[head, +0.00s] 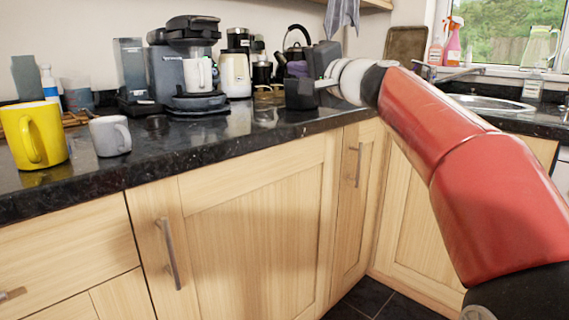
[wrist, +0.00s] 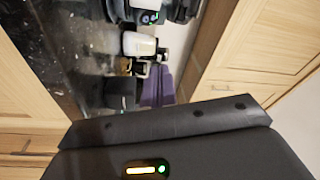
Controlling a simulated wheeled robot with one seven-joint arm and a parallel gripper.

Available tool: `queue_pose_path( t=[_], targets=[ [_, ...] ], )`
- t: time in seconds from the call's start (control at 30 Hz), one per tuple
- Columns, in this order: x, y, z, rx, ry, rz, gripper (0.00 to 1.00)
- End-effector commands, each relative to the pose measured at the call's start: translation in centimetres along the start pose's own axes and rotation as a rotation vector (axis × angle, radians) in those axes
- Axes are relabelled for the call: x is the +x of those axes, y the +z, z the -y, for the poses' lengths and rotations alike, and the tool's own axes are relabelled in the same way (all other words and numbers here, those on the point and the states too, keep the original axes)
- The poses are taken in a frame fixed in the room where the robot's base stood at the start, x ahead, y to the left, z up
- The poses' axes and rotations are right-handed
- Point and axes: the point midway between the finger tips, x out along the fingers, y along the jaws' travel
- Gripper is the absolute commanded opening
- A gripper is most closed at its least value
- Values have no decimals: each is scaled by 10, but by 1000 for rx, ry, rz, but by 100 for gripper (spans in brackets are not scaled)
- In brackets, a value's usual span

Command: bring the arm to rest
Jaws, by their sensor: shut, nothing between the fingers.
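My gripper (head: 302,92) is dark and sits at the end of my red arm, over the back of the dark granite worktop (head: 232,122) in the head view. It is shut and holds nothing. Its dark housing (wrist: 180,150), with a small lit strip and a green light, fills the bottom of the wrist view. The fingertips are hard to make out against the dark things behind them. My arm reaches in from the right, stretched out across the corner.
A coffee machine (head: 187,62), a cream appliance (head: 236,74) and a dark kettle (head: 294,42) stand left of my gripper. A yellow mug (head: 37,134) and a grey mug (head: 110,136) stand at the left. A sink (head: 490,103) lies behind my arm. Cupboards (head: 250,225) run below.

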Motion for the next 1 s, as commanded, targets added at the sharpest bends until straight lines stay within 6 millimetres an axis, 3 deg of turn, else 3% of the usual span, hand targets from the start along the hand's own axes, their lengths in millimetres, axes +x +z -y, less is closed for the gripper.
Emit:
queue_pose_path(
  t=[0.27,0.47,0.57,0.8,0.9,1.0],
  targets=[
    [-32,41,-26,-119,168,71,0],
    [-81,86,-65,-245,367,162,0],
    [-122,112,-95,-325,501,223,0],
    [-260,180,-187,-537,879,417,0],
    [-311,199,-218,-607,1004,487,0],
    [-349,211,-241,-659,1095,540,0]
  ],
)
